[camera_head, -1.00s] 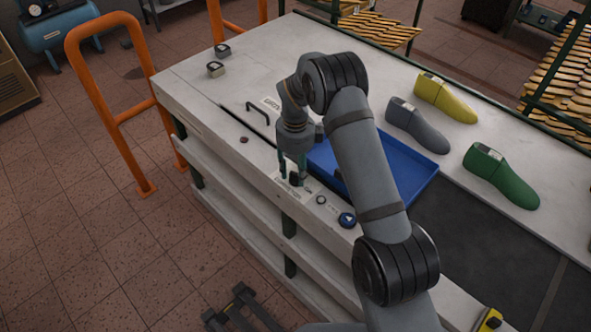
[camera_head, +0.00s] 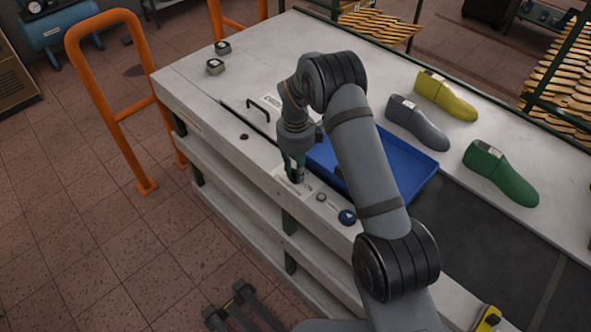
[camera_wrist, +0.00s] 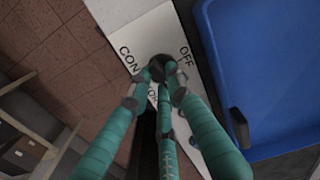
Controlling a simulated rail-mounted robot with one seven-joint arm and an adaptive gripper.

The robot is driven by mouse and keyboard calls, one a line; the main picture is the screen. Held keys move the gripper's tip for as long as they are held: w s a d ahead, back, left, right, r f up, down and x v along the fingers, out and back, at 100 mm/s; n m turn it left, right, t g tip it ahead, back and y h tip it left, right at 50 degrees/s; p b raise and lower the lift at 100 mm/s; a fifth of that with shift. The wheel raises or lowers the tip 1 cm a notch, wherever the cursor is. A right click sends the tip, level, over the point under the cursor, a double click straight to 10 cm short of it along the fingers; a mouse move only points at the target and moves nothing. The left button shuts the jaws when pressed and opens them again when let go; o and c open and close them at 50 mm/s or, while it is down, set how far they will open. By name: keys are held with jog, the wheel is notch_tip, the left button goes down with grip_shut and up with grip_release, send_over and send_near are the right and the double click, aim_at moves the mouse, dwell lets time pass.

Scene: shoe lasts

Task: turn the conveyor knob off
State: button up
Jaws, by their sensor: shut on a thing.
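The black conveyor knob (camera_wrist: 159,66) sits on a white label plate (camera_wrist: 147,33) in the wrist view. My gripper (camera_wrist: 160,80) has teal fingers with grey tips closed around the knob. The fingers hide part of the knob, so I cannot tell which way it points. In the head view my gripper (camera_head: 295,176) points down at the table's front edge, over the label plate (camera_head: 284,187).
A blue tray (camera_head: 412,190) lies just right of my gripper. A small round control (camera_head: 321,197) and a blue round button (camera_head: 347,217) sit to the right along the edge. Yellow, grey and green shoe lasts (camera_head: 500,172) stand behind. A black handle (camera_head: 258,107) is at left.

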jog(key=shift+f+n+b, duration=0.1)
jog(key=shift+n+b, duration=0.2)
jog(key=shift+b, duration=0.15)
grip_shut()
jog(key=shift+f+n+b, duration=0.1)
jog(key=shift+n+b, duration=0.8)
jog(key=shift+b, duration=0.1)
jog(key=n+b, duration=0.3)
jog(key=n, duration=0.1)
jog(key=shift+d, duration=0.1)
jog(key=n+b, duration=0.2)
jog(key=n, duration=0.3)
jog(key=shift+d, duration=0.1)
jog(key=shift+w+d+r+n, duration=0.1)
jog(key=shift+r+n, duration=0.1)
jog(key=shift+n, duration=1.5)
jog(key=o, duration=0.9)
grip_release()
jog(key=shift+r, duration=0.1)
